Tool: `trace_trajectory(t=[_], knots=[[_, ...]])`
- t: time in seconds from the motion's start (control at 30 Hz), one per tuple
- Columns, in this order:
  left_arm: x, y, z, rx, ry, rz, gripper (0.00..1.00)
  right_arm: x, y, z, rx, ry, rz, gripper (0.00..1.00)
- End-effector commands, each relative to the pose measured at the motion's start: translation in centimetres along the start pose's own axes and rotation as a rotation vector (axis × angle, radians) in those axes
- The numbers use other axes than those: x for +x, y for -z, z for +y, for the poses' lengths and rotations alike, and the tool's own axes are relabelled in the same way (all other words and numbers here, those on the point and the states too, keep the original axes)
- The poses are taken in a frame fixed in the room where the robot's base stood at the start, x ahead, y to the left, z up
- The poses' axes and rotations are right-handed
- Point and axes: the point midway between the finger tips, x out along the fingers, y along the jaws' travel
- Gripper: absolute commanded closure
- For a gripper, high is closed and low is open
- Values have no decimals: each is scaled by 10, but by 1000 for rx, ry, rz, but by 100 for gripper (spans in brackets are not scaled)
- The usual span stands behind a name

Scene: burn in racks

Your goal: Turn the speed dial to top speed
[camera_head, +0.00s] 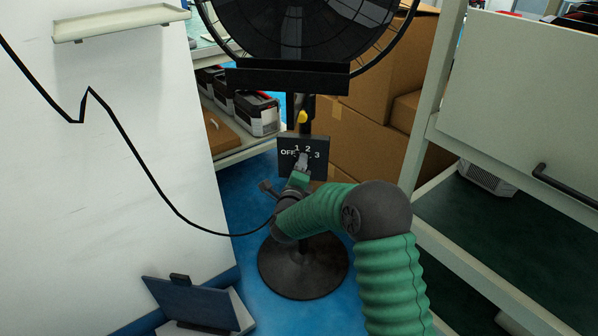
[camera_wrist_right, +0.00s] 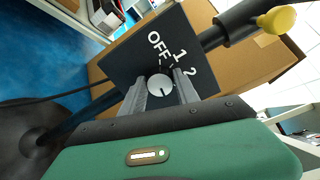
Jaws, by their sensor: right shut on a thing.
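The speed dial (camera_wrist_right: 159,84) is a small round light-grey knob on a black control panel (camera_wrist_right: 128,58). My right gripper (camera_head: 303,160) reaches up to the panel from below. In the right wrist view its two grey fingers (camera_wrist_right: 162,88) stand on either side of the dial and are shut on it. I cannot tell which mark the dial points to. My left gripper is not in view.
A yellow knob (camera_head: 302,117) sits on the fan's pole above the panel. The round fan base (camera_head: 303,282) stands on the blue floor. A black cable (camera_head: 150,172) hangs across the white wall at left. Cardboard boxes (camera_head: 365,150) are behind; a rack (camera_head: 510,90) is at right.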

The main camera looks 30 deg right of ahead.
Motion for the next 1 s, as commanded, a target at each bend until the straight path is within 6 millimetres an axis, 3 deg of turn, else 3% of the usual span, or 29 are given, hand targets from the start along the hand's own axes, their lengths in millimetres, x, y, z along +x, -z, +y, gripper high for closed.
trace_trajectory(t=[0.03,0.4,1.0], knots=[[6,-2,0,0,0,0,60,0,7,8,37,-11,8,100],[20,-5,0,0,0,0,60,0,7,8,273,-16,-4,100],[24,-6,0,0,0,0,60,-1,6,7,350,-18,-9,100]])
